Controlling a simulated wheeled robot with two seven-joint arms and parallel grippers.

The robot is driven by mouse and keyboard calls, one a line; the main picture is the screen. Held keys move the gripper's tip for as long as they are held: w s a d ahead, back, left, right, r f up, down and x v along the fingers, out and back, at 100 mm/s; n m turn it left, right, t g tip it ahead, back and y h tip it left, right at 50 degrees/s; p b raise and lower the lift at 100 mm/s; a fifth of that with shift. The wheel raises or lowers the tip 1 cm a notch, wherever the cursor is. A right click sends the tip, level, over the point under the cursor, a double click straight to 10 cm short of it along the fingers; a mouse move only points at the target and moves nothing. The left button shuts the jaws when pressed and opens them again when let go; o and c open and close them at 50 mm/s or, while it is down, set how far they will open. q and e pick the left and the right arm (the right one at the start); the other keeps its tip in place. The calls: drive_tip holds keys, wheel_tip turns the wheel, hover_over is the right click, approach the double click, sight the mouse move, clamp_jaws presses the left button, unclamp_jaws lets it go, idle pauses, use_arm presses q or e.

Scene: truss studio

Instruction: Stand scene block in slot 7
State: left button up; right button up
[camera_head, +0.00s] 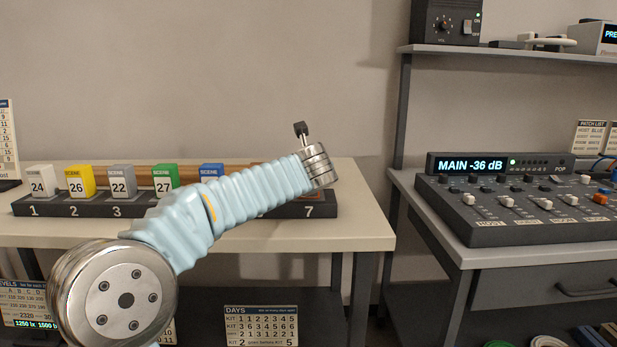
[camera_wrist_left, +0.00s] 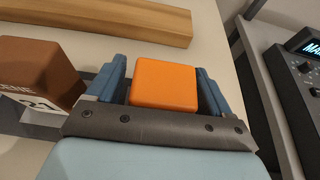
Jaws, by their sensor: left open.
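A long dark rack (camera_head: 25,207) with numbered slots lies on the table. An orange block (camera_wrist_left: 165,86) sits between the fingers of my left gripper (camera_wrist_left: 163,72) in the wrist view. The fingers are open, one on each side of it. In the head view only a sliver of orange shows above the number 7, behind my wrist; the gripper is hidden there. A brown block (camera_wrist_left: 40,72) marked SCENE stands to its left in the wrist view. Whether the orange block is fully seated cannot be told. My right gripper is out of view.
White (camera_head: 41,180), yellow (camera_head: 80,182), grey (camera_head: 121,182), green (camera_head: 165,178) and blue (camera_head: 211,171) blocks stand in the rack to the left. A wooden bar (camera_wrist_left: 110,20) lies behind the rack. A mixing console (camera_head: 530,205) is at right. The table's right end is clear.

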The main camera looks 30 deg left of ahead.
use_arm(q)
drive_tip(key=b+v, duration=0.1)
drive_tip(key=v, duration=1.1)
drive_tip(key=shift+s, duration=0.1)
